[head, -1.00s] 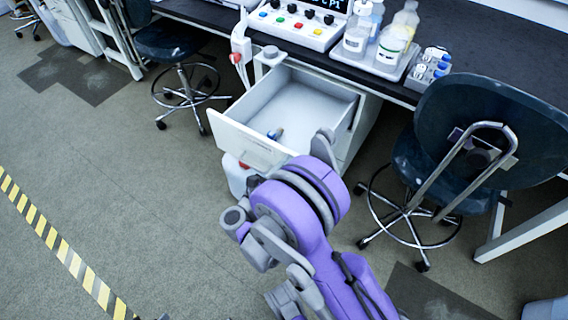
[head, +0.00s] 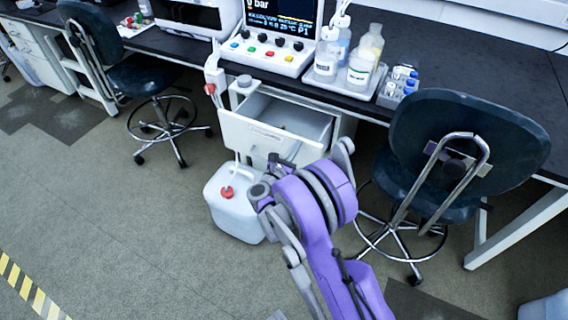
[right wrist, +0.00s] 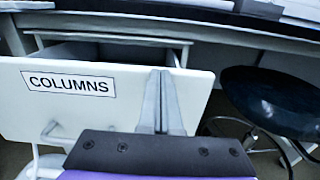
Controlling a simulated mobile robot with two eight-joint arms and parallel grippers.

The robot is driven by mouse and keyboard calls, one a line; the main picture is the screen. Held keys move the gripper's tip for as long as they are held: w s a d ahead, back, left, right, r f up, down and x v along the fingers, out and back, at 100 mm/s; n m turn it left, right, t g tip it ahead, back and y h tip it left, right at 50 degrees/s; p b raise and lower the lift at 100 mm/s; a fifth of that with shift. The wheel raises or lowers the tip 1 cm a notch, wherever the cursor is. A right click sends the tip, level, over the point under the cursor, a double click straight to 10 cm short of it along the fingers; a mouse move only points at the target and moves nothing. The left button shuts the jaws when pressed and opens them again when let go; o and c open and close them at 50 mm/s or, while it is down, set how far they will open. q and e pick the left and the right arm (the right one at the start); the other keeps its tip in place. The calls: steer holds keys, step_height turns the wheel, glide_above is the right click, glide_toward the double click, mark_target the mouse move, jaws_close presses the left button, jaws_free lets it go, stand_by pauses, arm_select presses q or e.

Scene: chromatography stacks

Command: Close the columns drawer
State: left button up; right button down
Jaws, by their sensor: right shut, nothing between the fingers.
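The columns drawer (head: 250,136) has a white front and stands partly open under the bench in the head view. Part of its pale inside shows behind the front. In the right wrist view its front (right wrist: 110,112) carries a "COLUMNS" label and a handle below it. A gap shows between the front and the cabinet. My right gripper (right wrist: 160,74) is shut and empty, with its fingers at the right part of the drawer front. I cannot tell for sure whether they touch. In the head view my purple right arm hides most of the gripper. My left gripper is not in view.
A white jug with a red cap (head: 230,205) stands on the floor below the drawer. A dark chair (head: 460,150) is close on the right, another (head: 115,55) on the left. Bottles on a tray (head: 345,83) and a control panel (head: 268,55) stand on the bench.

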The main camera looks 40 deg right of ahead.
steer(key=x, duration=1.7)
steer(key=shift+b, duration=0.35)
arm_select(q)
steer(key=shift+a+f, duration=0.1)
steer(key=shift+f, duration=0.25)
arm_select(e)
steer(key=shift+w+d+r, duration=0.1)
steer(key=shift+d+r, duration=0.05)
steer(key=shift+r, duration=0.05)
